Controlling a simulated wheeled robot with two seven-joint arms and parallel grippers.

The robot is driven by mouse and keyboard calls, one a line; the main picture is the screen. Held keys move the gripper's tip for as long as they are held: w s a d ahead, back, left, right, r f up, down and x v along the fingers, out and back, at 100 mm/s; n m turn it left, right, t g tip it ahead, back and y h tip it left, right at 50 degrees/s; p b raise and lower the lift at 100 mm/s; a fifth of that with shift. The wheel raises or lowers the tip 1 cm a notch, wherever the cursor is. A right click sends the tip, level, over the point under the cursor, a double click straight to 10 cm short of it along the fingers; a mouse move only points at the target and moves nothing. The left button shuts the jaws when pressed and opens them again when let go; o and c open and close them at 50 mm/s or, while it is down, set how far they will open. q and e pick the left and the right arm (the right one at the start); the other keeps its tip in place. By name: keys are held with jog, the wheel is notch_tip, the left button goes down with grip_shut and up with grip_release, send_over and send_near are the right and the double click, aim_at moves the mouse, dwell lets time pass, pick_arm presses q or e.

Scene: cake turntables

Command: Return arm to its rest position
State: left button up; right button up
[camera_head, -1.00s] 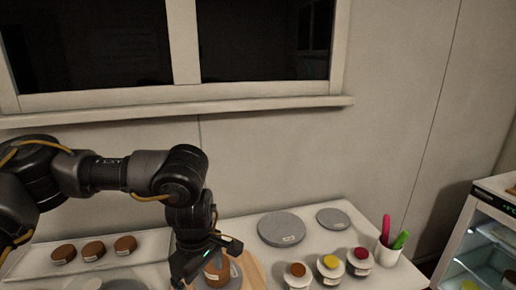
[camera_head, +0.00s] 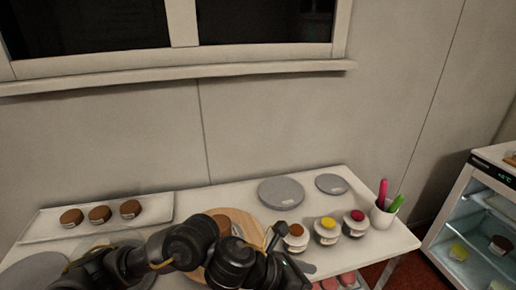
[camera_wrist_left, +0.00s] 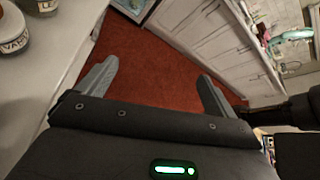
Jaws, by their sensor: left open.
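My left arm (camera_head: 170,248) comes in from the left and lies low across the near side of the white table. My left gripper (camera_head: 285,268) is at the bottom middle of the head view, in front of the topping jars. In the left wrist view the gripper (camera_wrist_left: 156,74) is open, its two grey fingers wide apart with nothing between them but red floor beyond. A brown cake (camera_head: 222,221) on a round wooden board (camera_head: 254,226) is partly hidden behind the arm. My right gripper is not in view.
Several brown cakes sit on a white tray (camera_head: 160,212). Two grey discs (camera_head: 281,191) lie at the back. Jars with brown, yellow and red tops (camera_head: 327,230) and a cup of utensils (camera_head: 383,213) stand right. A glass-fronted fridge (camera_head: 478,220) is far right.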

pick_arm(q)
jog(key=w+a+f+n+t+y, duration=0.25)
jog(key=a+n, duration=0.35)
jog(key=n, duration=0.4)
jog(key=w+a+f+n+t+y, duration=0.1)
jog(key=a+f+n+t, duration=0.3)
jog(key=n, duration=0.6)
jog(key=w+a+f+n+t+y, duration=0.1)
jog(key=a+f+n+t+y, duration=0.15)
jog(key=a+n, duration=0.6)
jog(key=s+a+f+n+g+y, duration=0.6)
jog(key=s+a+f+n, duration=0.8)
jog(key=s+a+n, duration=0.4)
notch_tip(320, 180, down, 25)
jog(key=s+m+g, duration=0.1)
jog(key=s+g, duration=0.1)
jog(key=s+a+f, duration=0.3)
jog(key=s+f, duration=1.3)
jog(key=shift+f+g+y, duration=0.15)
jog(key=shift+g+y, duration=0.15)
jog(key=shift+g, duration=0.1)
